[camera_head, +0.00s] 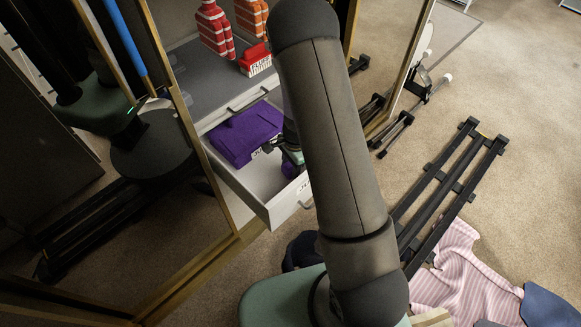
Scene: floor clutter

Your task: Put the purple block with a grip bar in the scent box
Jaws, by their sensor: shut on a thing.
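My gripper (289,155) is low inside an open pale drawer, partly hidden behind my arm. A small purple piece (289,170) shows right at its fingers; it looks like the purple block, and the gripper is shut on it. Its grip bar cannot be made out. A pale surface with dark lettering (305,187) shows beside it at the drawer's front right corner, mostly hidden by my arm. I cannot tell whether this is the scent box or whether the block touches it.
The open drawer (244,190) holds a larger purple folded-looking item (240,134) at left. Gold-edged doors stand either side. A black rack (451,190) and pink striped cloth (460,275) lie on the carpet.

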